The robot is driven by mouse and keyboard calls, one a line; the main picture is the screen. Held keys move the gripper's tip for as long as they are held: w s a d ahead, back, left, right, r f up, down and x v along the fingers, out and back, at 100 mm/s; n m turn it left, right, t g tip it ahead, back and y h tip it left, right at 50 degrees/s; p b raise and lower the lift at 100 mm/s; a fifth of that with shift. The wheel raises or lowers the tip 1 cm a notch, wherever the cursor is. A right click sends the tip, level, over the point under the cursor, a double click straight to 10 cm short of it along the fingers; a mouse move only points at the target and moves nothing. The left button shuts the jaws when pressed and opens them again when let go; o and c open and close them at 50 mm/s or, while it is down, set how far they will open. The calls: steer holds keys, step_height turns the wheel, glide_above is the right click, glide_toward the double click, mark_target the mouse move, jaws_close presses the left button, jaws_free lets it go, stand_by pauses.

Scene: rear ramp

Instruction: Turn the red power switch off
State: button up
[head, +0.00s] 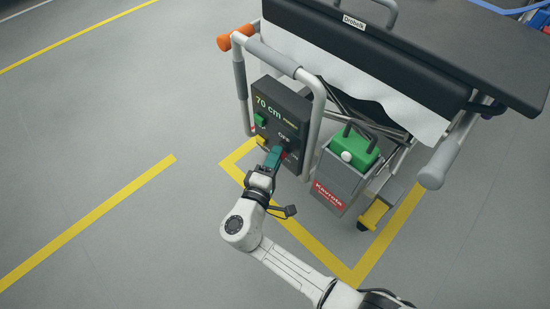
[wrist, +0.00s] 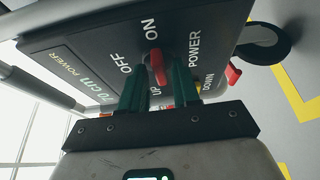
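The red power switch (wrist: 157,66) is on the dark control panel (wrist: 85,50), close to the ON and OFF lettering. In the wrist view its long side runs roughly up and down, with its upper end toward ON. My gripper (wrist: 160,72) has its two green fingers apart, one on each side of the switch in the picture. I cannot tell whether either finger touches it. In the head view my gripper (head: 274,157) is at the lower part of the panel (head: 282,112) and hides most of the switch.
A second red control (wrist: 233,73) sits near DOWN in the wrist view. A grey tube frame (head: 316,115) surrounds the panel. Open floor (head: 120,120) lies left.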

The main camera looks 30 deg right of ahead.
jaws_close()
steer(key=shift+r+n+p, duration=0.15)
steer(key=shift+n+p, duration=0.15)
steer(key=shift+p, duration=0.25)
steer(key=n+g+p, duration=0.2)
steer(key=n+p, duration=0.2)
steer(key=n+g+p, duration=0.3)
steer(key=n+p, duration=0.1)
steer(key=n+g+y+p, duration=0.1)
steer(key=n+g+p, duration=0.1)
steer(key=n+p, duration=0.2)
steer(key=shift+w+a+r+n, duration=0.15)
steer(key=shift+w+r+n, duration=0.1)
steer(key=shift+w+n, duration=0.2)
stand_by(0.6)
steer(key=shift+o, duration=0.9)
jaws_free()
